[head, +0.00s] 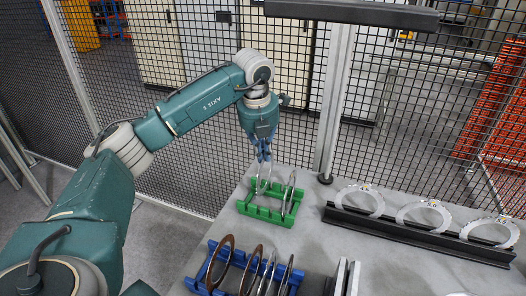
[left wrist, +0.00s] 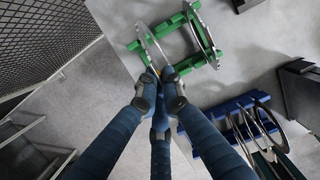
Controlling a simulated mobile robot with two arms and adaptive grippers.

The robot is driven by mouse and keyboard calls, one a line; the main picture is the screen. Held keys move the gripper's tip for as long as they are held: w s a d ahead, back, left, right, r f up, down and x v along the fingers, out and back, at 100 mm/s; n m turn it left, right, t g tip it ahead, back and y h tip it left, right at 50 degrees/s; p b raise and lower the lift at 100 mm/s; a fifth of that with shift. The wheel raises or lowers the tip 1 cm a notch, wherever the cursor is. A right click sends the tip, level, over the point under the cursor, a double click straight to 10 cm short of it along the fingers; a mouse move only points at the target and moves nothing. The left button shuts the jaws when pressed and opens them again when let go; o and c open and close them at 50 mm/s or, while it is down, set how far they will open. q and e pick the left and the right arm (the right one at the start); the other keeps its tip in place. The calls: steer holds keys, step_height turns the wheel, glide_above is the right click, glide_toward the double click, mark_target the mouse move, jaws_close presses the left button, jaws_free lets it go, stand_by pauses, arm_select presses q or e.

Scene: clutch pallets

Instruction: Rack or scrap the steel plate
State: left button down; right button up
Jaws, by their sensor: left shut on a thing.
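My left gripper (head: 263,155) is shut on a thin round steel plate (head: 259,184) at the green rack. In the left wrist view, the fingers (left wrist: 160,74) pinch the near edge of this steel plate (left wrist: 150,42), which stands on edge. The green rack (head: 262,213) sits on the grey table and also shows in the left wrist view (left wrist: 176,22). A second steel plate (head: 291,190) stands in the other side of the green rack. I cannot tell whether the held plate rests in its slot. My right gripper is not in view.
A blue rack (head: 212,262) at the front holds brown and steel plates on edge. A long black rack (head: 410,236) on the right holds several pale rings. A mesh fence (head: 300,140) and post stand behind the table. The table between the racks is clear.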

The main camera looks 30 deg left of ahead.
arm_select(q)
steer(key=shift+s+b+x, duration=0.2)
steer(key=shift+b+x, duration=0.35)
steer(key=shift+x, duration=0.4)
steer(key=shift+s+b+x, duration=0.2)
steer(key=shift+b+x, duration=0.4)
steer(key=shift+x, duration=0.3)
steer(key=shift+s+b+x, duration=0.2)
steer(key=shift+b+x, duration=0.35)
steer(key=shift+x, duration=0.4)
steer(key=shift+d+f, duration=0.1)
steer(key=c, duration=1.8)
jaws_free()
steer(key=shift+c, duration=0.2)
steer(key=w+p+v, duration=0.1)
steer(key=p+v, duration=0.4)
steer(key=v, duration=0.2)
steer(key=shift+w+r+p, duration=0.25)
steer(key=shift+r+p, duration=0.15)
steer(key=shift+r, duration=0.15)
